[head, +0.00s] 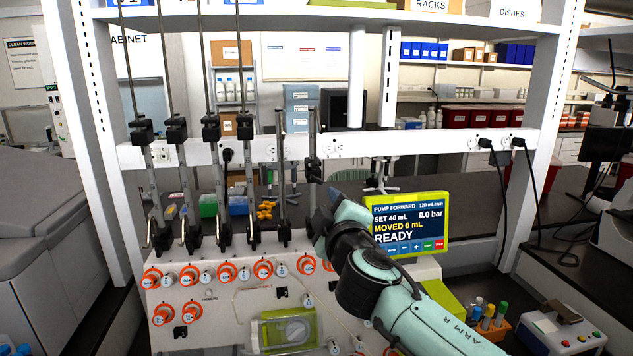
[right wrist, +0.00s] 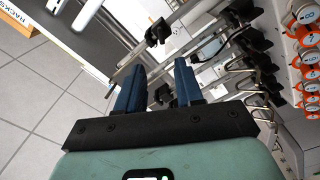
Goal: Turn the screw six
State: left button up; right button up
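I cannot tell which part is screw six. Several upright rods with black clamps stand along the back of a white processor panel (head: 225,310). The rightmost short post carries a black clamp (head: 314,165). My left gripper is not in view.
A green-framed pump screen (head: 407,222) reading READY is just right of my right arm. A rack of capped tubes (head: 490,322) and a grey control box (head: 557,332) stand at lower right. White shelf uprights (head: 543,130) frame the bench.

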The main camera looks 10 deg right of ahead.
aim_at(317, 181)
jog(key=w+p, duration=0.4)
jog(key=w, duration=0.7)
jog(key=shift+w+r+p, duration=0.1)
jog(key=shift+w+p, duration=0.1)
jog(key=shift+p, duration=0.15)
jog(key=shift+w, duration=0.4)
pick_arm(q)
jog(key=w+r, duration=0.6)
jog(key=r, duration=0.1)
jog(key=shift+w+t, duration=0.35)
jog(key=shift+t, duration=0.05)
pick_arm(e)
jog(key=shift+f, duration=0.2)
jog(key=shift+s, duration=0.15)
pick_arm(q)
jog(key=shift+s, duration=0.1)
pick_arm(e)
grip_shut()
